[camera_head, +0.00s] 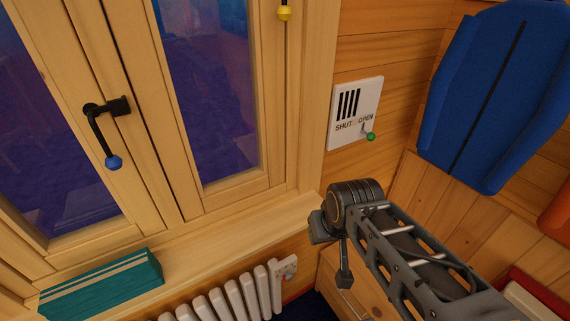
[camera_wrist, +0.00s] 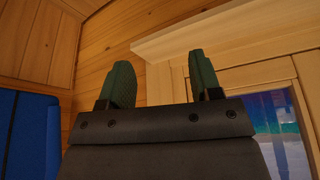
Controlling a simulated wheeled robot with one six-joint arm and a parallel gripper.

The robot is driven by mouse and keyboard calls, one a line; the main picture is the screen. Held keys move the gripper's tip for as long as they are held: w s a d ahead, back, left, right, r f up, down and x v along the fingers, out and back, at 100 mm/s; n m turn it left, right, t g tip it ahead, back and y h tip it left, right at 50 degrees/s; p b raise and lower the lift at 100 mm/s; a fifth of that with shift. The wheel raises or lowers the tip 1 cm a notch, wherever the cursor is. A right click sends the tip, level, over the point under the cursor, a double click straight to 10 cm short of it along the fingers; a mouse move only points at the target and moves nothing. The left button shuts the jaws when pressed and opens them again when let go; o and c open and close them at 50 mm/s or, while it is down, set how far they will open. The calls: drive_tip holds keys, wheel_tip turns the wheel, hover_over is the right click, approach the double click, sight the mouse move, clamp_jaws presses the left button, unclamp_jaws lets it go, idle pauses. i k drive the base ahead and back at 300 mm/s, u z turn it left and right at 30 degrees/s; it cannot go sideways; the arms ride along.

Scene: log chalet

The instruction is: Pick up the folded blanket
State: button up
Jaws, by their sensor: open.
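A teal folded block with pale stripes, which looks like the folded blanket (camera_head: 105,284), lies on the wooden window sill at the lower left of the head view. It does not show in the wrist view. My gripper (camera_wrist: 158,82) shows in the wrist view with its two dark green fingers standing well apart and nothing between them. Beyond the fingers are the plank wall and the top of a window frame. In the head view my arm reaches in from the lower right, well to the right of the blanket; I cannot make out the fingers there.
The window (camera_head: 215,90) has a black handle with a blue knob (camera_head: 113,163). A white radiator (camera_head: 228,300) sits below the sill. A SHUT/OPEN plate (camera_head: 354,112) and a blue padded panel (camera_head: 490,90) are to the right. The sill (camera_head: 235,222) right of the blanket is clear.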

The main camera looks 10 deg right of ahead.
sight(88, 294)
drive_tip(key=u, duration=4.15)
drive_tip(key=i, duration=1)
drive_tip(key=z, duration=1.7)
drive_tip(key=i, duration=0.5)
